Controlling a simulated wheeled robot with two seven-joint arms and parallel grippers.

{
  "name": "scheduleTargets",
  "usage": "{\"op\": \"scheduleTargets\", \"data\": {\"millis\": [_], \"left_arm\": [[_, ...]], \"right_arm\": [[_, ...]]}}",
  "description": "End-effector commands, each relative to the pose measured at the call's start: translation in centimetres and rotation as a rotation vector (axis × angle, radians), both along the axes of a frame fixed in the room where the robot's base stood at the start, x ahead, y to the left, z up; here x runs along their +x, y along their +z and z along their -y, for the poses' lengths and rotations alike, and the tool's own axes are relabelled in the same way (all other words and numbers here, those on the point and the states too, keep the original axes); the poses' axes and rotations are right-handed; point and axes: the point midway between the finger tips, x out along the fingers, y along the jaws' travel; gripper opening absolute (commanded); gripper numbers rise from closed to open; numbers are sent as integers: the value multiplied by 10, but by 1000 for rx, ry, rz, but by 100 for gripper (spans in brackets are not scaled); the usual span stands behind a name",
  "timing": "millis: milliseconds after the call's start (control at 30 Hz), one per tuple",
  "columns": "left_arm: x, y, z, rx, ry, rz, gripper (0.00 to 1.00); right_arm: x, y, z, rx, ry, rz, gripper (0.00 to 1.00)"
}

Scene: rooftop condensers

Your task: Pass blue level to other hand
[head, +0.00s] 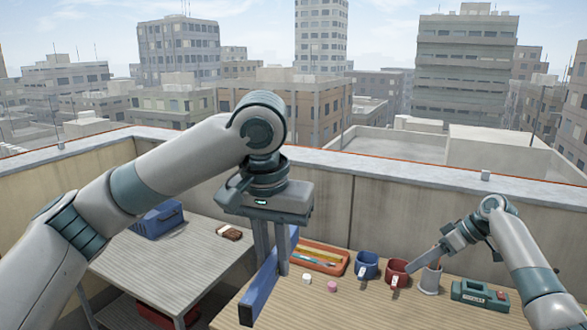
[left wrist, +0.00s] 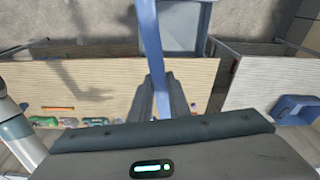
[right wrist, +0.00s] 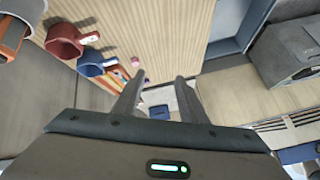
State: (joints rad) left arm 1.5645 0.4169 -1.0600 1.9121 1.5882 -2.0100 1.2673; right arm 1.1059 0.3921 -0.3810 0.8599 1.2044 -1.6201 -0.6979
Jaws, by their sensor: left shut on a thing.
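The blue level (head: 262,288) is a long blue bar held in the air over the near left part of the right table. My left gripper (head: 270,268) is shut on it, with one finger on each side; the level slants in the head view. In the left wrist view the level (left wrist: 150,40) runs up from between the fingers (left wrist: 162,100). My right gripper (head: 425,262) is beyond and to the right, above the mugs, apart from the level. In the right wrist view its fingers (right wrist: 160,95) are spread with nothing between them.
A parapet wall stands behind.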

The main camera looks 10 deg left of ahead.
Motion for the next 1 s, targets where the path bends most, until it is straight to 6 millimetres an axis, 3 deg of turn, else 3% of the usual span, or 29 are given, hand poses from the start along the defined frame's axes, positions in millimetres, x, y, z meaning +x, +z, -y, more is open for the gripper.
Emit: {"op": "scheduleTargets", "data": {"millis": [33, 233, 500, 800, 1000], "left_arm": [[0, 0, 0, 0, 0, 0, 0], [0, 0, 0, 0, 0, 0, 0], [0, 0, 0, 0, 0, 0, 0], [0, 0, 0, 0, 0, 0, 0], [0, 0, 0, 0, 0, 0, 0]], "right_arm": [[2, 19, -22, -15, 79, 38, 38], [-5, 81, -99, -89, 405, 184, 38], [-37, 167, -196, -224, 894, 384, 38], [-94, 251, -276, -416, 1459, 548, 38], [-132, 290, -308, -533, 1779, 585, 38]]}}
